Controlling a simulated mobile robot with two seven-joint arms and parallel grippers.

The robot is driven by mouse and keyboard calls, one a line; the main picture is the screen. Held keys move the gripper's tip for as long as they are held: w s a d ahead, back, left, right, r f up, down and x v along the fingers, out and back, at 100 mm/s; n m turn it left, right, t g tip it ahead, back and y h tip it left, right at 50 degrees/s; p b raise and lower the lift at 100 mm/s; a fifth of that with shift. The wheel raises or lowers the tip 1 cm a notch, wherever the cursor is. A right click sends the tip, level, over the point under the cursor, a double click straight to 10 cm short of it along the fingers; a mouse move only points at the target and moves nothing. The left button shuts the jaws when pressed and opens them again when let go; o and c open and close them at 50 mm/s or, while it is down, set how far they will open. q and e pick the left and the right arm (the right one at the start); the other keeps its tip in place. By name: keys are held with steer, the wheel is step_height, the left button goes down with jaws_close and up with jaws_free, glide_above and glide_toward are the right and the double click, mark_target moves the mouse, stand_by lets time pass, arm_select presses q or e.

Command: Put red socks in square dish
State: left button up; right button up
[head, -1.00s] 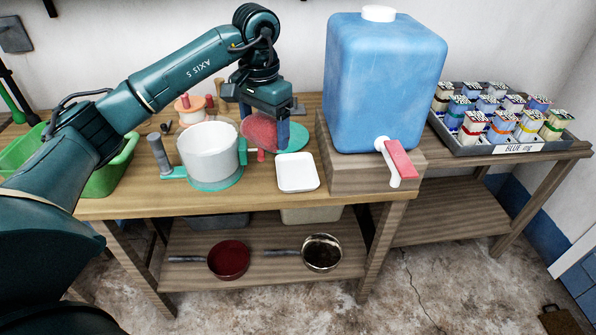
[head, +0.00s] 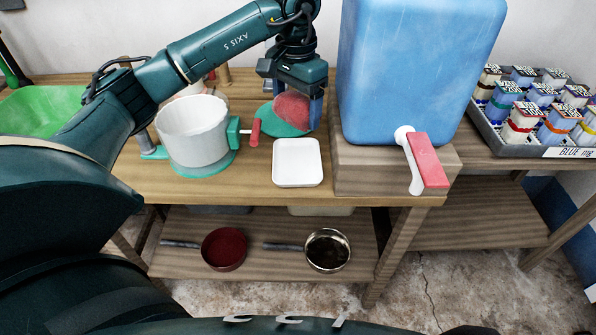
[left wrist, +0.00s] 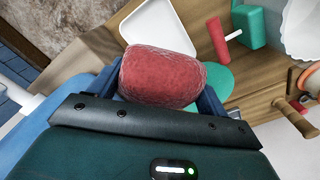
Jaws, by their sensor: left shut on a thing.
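My left gripper (head: 295,101) is shut on the red socks (head: 290,113), a rounded rolled bundle. It holds them over or near a flat teal disc (head: 275,130) behind the square dish; I cannot tell whether they touch it. In the left wrist view the socks (left wrist: 160,78) sit between the two fingers. The white square dish (head: 297,163) is empty on the table, nearer the front edge than the socks. Part of the dish (left wrist: 158,28) shows beyond the socks in the left wrist view. My right gripper is not in view.
A white pot (head: 194,135) with a teal base and red-handled clamp stands left of the dish. A blue water tank (head: 415,75) with a red-lever tap (head: 428,160) stands on a wooden block at right. A green basin (head: 40,108) is at left. Pans lie below.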

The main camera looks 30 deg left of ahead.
arm_select(q)
step_height(320, 180, down, 2)
steer(key=shift+f+b, duration=0.15)
steer(key=shift+b, duration=0.4)
glide_above(297, 165)
step_height(297, 165, down, 5)
steer(key=shift+f, duration=0.15)
steer(key=shift+w+a+f, duration=0.1)
steer(key=shift+f, duration=2.3)
steer(key=o, duration=0.6)
steer(key=shift+f, duration=0.15)
steer(key=shift+o, duration=0.7)
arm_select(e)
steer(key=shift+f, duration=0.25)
